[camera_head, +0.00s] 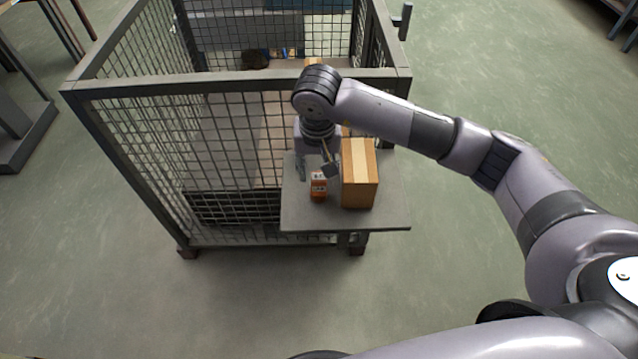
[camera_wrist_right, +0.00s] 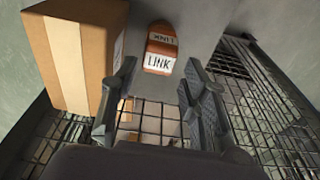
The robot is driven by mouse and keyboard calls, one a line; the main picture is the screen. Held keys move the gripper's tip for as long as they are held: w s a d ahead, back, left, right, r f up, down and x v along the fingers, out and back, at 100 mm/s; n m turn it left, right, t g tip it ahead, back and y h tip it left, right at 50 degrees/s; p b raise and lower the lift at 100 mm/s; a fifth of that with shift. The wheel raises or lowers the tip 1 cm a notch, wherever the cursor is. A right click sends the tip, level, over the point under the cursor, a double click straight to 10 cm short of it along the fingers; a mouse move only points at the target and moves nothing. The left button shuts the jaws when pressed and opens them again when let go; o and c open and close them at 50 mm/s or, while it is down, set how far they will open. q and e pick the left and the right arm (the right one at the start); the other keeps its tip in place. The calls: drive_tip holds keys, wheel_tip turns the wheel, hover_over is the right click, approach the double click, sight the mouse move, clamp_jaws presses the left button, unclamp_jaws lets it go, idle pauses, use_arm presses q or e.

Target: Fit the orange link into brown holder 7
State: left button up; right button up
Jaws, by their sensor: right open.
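The orange link (camera_head: 318,188), with a white label, stands on a grey shelf (camera_head: 385,215) at the cage's front. In the right wrist view the link (camera_wrist_right: 158,62) reads "LINK" and lies just beyond the fingertips. My right gripper (camera_head: 316,169) is above and behind the link in the head view, pointing down. In the wrist view its fingers (camera_wrist_right: 159,82) are apart with nothing between them. I cannot make out a brown holder numbered 7 in either view. My left gripper is out of view.
A taped cardboard box (camera_head: 360,175) stands close to the right of the link; it also shows in the wrist view (camera_wrist_right: 75,55). The wire-mesh cage (camera_head: 130,150) rises behind and left of the shelf. The shelf's front strip is bare.

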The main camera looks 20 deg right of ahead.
sight(319, 184)
drive_tip(key=shift+w+f, duration=0.1)
drive_tip(key=shift+f, duration=0.8)
drive_tip(key=shift+d+f+p, duration=0.2)
drive_tip(key=shift+f+p, duration=0.35)
drive_tip(key=shift+f, duration=2.15)
drive_tip(key=shift+w, duration=0.1)
clamp_jaws()
